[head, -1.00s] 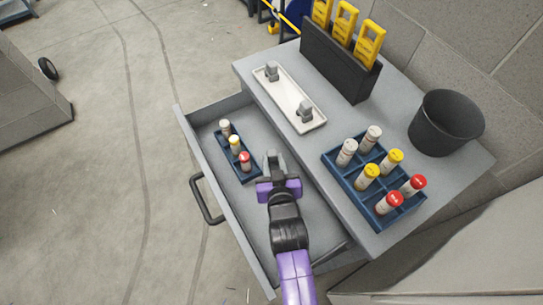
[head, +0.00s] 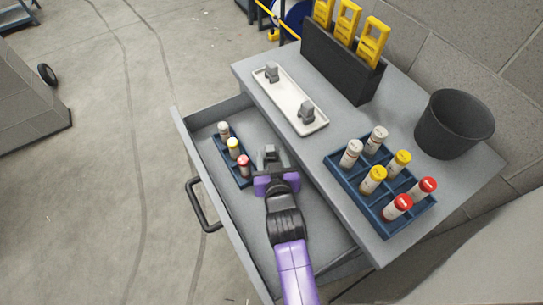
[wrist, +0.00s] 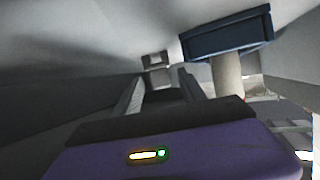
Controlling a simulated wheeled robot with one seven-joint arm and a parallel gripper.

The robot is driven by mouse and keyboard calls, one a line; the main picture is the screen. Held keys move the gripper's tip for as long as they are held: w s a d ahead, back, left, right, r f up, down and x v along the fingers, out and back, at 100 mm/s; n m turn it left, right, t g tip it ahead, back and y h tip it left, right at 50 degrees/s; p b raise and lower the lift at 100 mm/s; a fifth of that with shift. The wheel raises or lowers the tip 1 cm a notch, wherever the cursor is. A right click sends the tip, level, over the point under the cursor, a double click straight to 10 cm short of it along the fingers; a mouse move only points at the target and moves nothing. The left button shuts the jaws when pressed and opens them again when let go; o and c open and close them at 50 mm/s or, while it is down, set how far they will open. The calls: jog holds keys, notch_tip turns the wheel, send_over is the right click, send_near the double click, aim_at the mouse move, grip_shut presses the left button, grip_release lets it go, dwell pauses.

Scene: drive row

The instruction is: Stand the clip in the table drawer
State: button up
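The table drawer (head: 300,205) is pulled out. A small grey clip (head: 270,152) appears to stand upright on its floor, right of the small blue rack. My gripper (head: 272,168) is low inside the drawer, just in front of the clip. In the wrist view the two fingers (wrist: 163,88) are spread apart, and the clip (wrist: 154,60) shows at or just beyond their tips. I see no finger pressed on it. The clip's lower part is partly hidden by my gripper in the head view.
The small blue rack (head: 246,181) in the drawer holds three capped vials. On the tabletop are a white tray (head: 290,100) with two grey clips, a larger blue rack (head: 376,215) of vials, a black bin (head: 453,125) and a dark holder (head: 338,62) with yellow tools.

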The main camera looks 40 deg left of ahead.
jog(key=shift+r, duration=0.15)
jog(key=p+v, duration=0.1)
jog(key=v, duration=1.1)
dwell(0.4)
